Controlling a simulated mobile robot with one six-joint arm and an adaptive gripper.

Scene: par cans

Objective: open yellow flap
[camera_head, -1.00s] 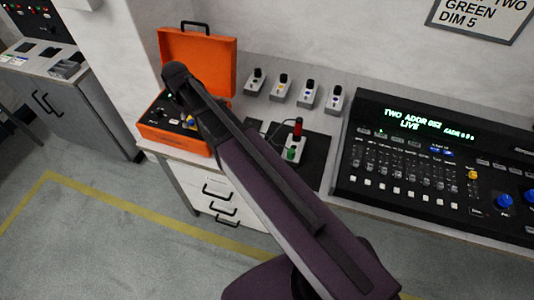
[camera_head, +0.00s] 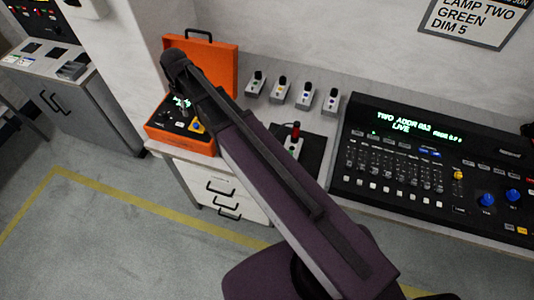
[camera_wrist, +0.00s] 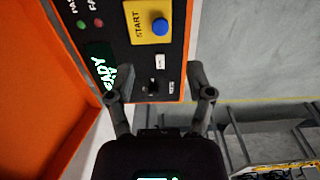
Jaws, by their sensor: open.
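An orange case (camera_head: 207,66) stands open on the bench, lid up at the back. Its black panel (camera_wrist: 118,42) carries a yellow square (camera_wrist: 152,23) with a blue round button, beside a START label. The yellow square also shows in the head view (camera_head: 197,127). I cannot tell whether this square is a flap. My gripper (camera_wrist: 160,95) is open and empty over the panel's edge. A small black switch (camera_wrist: 153,86) lies between its fingertips, and the yellow square is beyond them. In the head view my arm hides part of the case.
Several small grey boxes with black tops (camera_head: 280,92) stand in a row right of the case. A lighting console (camera_head: 400,165) fills the bench's right side. A black mat (camera_head: 314,160) holds a device with a red top (camera_head: 295,131).

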